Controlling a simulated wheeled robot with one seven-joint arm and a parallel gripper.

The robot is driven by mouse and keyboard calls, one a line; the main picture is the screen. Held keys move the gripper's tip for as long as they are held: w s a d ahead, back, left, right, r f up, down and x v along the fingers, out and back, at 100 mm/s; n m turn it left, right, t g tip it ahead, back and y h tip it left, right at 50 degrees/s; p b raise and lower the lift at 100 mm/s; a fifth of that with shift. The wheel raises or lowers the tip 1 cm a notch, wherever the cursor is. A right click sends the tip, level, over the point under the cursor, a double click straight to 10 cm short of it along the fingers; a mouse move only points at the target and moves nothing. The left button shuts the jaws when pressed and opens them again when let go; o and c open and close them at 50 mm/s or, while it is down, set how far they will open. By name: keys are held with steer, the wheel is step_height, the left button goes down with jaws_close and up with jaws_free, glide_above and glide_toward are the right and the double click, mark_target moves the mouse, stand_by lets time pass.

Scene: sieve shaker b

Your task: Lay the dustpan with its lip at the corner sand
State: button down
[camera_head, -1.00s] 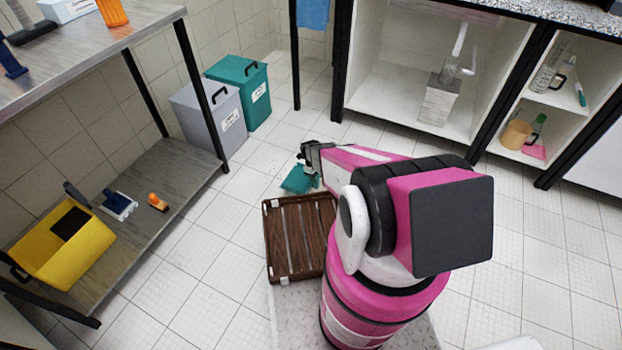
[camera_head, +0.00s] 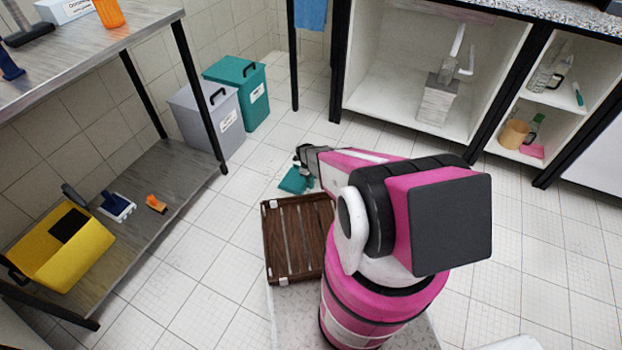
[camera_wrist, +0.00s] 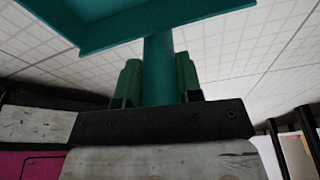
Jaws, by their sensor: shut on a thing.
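The teal dustpan (camera_head: 293,180) shows in the head view above or on the floor, just beyond the wooden crate; its height is hard to tell there. In the wrist view its pan (camera_wrist: 150,22) spans the top of the picture and its handle (camera_wrist: 158,72) runs down between my fingers. My gripper (camera_head: 306,160) is shut on the handle, with one green finger pad on each side of it in the wrist view (camera_wrist: 159,82). No sand can be made out in either view.
A brown slatted crate (camera_head: 295,240) sits in front of me. A grey bin (camera_head: 210,122) and a teal bin (camera_head: 240,92) stand by the wall. A metal shelf (camera_head: 150,190) holds a yellow bucket (camera_head: 62,248). The tiled floor right of my arm is clear.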

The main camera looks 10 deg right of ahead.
steer(key=c, duration=0.8)
jaws_free()
steer(key=shift+f, duration=0.1)
steer(key=v, duration=1.2)
steer(key=s+r+n, duration=0.7)
steer(key=r+n, duration=0.2)
steer(key=r, duration=0.3)
steer(key=s+d+r+n+t+y, duration=0.1)
steer(key=s+r+n, duration=0.7)
steer(key=r, duration=0.4)
steer(key=s+d+r+n, duration=0.1)
steer(key=s+r+n, duration=0.7)
steer(key=r, duration=0.5)
steer(key=shift+s+n+t+y, duration=0.1)
steer(key=shift+n+t+y, duration=0.3)
steer(key=shift+n, duration=0.6)
